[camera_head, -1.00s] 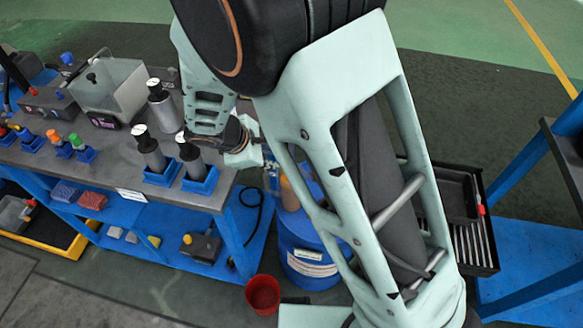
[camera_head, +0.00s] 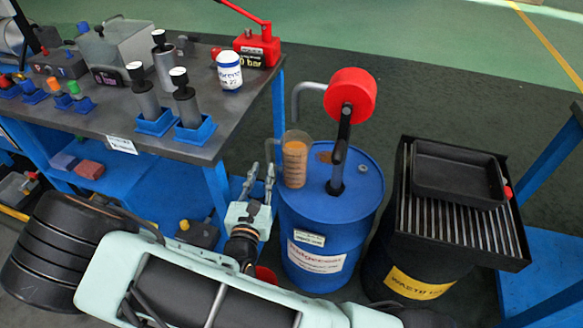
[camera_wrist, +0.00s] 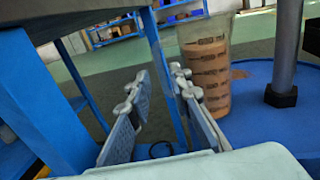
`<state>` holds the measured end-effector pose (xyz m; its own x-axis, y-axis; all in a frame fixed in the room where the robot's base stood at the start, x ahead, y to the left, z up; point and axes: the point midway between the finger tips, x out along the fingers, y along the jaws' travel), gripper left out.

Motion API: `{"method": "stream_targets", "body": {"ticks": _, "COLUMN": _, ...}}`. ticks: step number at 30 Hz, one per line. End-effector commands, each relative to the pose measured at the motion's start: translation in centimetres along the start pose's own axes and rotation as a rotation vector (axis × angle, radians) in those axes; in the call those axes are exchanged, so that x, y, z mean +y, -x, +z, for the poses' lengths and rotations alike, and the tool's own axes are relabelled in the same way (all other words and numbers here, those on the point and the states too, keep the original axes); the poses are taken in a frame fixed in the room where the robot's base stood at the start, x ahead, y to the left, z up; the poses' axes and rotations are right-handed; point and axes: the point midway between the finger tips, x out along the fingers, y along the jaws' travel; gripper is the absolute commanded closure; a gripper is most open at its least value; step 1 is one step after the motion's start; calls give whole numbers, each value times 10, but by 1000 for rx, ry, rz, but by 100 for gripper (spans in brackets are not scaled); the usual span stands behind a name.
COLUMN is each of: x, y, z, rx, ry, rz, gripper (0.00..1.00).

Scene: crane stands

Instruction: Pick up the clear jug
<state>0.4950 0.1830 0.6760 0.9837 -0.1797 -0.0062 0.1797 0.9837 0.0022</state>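The clear jug (camera_head: 295,160) stands upright on the left part of the blue drum's top (camera_head: 330,205), with brown liquid and dark level marks inside. In the wrist view the jug (camera_wrist: 207,68) is right of centre, beyond the right finger. My gripper (camera_head: 260,182) is just left of the jug in the head view, fingers pointing up and away. In the wrist view my gripper (camera_wrist: 155,110) is open, with a clear gap between its fingers and nothing in it. The right finger overlaps the jug's lower left edge in that view; I cannot tell whether they touch.
A pump with a red round head (camera_head: 350,93) and dark shaft rises from the drum, right of the jug. A workbench (camera_head: 150,130) with cylinders, a white-blue can (camera_head: 229,70) and a red hand pump (camera_head: 258,45) stands left. A waste drum (camera_head: 415,270) with grate and tray is right.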

Motion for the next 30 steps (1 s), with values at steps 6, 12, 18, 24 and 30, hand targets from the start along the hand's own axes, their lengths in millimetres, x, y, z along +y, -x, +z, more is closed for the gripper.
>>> {"method": "stream_targets", "body": {"ticks": 6, "x": 6, "y": -23, "z": -4, "rx": -10, "ry": 20, "rz": 29, "gripper": 81}}
{"method": "stream_targets", "body": {"ticks": 12, "x": 7, "y": -50, "z": -4, "rx": -8, "ry": 19, "rz": 29, "gripper": 81}}
{"method": "stream_targets", "body": {"ticks": 18, "x": 6, "y": -67, "z": -5, "rx": -9, "ry": 19, "rz": 27, "gripper": 81}}
{"method": "stream_targets", "body": {"ticks": 24, "x": 5, "y": -97, "z": -6, "rx": -8, "ry": 18, "rz": 27, "gripper": 81}}
{"method": "stream_targets", "body": {"ticks": 30, "x": 5, "y": -107, "z": -4, "rx": -6, "ry": 19, "rz": 28, "gripper": 81}}
